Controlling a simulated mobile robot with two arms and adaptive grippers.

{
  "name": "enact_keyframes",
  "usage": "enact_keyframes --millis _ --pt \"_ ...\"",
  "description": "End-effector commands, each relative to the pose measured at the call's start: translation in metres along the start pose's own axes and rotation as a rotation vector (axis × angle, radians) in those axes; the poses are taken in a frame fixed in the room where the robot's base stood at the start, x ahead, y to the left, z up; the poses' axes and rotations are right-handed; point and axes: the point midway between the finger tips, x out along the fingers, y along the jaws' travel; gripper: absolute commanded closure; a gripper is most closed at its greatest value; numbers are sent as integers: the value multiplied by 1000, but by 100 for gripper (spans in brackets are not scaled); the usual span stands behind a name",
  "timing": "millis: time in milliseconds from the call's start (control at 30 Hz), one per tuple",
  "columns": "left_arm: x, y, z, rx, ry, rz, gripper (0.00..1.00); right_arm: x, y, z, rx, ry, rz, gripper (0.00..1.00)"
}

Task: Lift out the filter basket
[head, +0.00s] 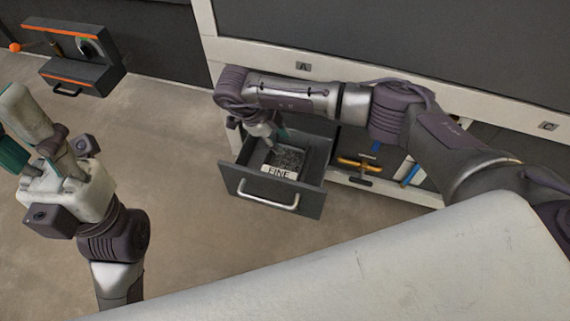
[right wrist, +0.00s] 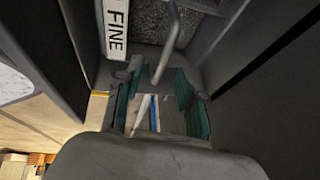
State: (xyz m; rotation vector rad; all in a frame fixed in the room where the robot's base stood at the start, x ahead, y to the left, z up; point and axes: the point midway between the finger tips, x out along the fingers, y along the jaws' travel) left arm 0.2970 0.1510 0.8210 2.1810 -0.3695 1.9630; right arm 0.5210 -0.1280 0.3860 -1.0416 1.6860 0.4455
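The filter basket (head: 287,157) is a grey mesh tray with a white "FINE" label, sitting inside the pulled-out dark drawer (head: 262,208). In the right wrist view, its mesh (right wrist: 150,22) and label (right wrist: 116,28) show at the top. A grey metal bar handle (right wrist: 168,45) stands out over the mesh towards my right gripper (right wrist: 157,105). The teal fingers are apart, and the bar's lower end shows between or just beyond them. I cannot tell whether they touch it. In the head view the right fingers are mostly hidden. My left gripper (head: 22,140) points up, far left of the drawer, partly cut off.
The drawer has a silver front handle (head: 268,194) and sticks out of a white-framed cabinet (head: 350,68). A yellow-handled item (head: 360,163) is right of the drawer. A dark box with orange trim (head: 80,62) is at the upper left. The floor (head: 185,235) between is clear.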

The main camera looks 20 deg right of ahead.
Motion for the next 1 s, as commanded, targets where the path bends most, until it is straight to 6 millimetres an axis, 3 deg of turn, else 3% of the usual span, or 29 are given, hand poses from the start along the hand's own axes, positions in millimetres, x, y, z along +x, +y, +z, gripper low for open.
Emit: enact_keyframes --millis 100,233,567,800,1000 --pt "1 1 1 5 40 15 61 26 0 -1 2 3 2 61" --pt "7 2 0 9 67 27 61 41 -1 -2 1 1 2 61" --pt "12 2 0 10 78 32 61 47 -2 -3 0 0 1 61" --pt "12 2 0 10 77 32 61 46 -2 -3 0 0 1 98" --pt "12 2 0 10 77 32 61 46 -2 -3 0 0 1 100"
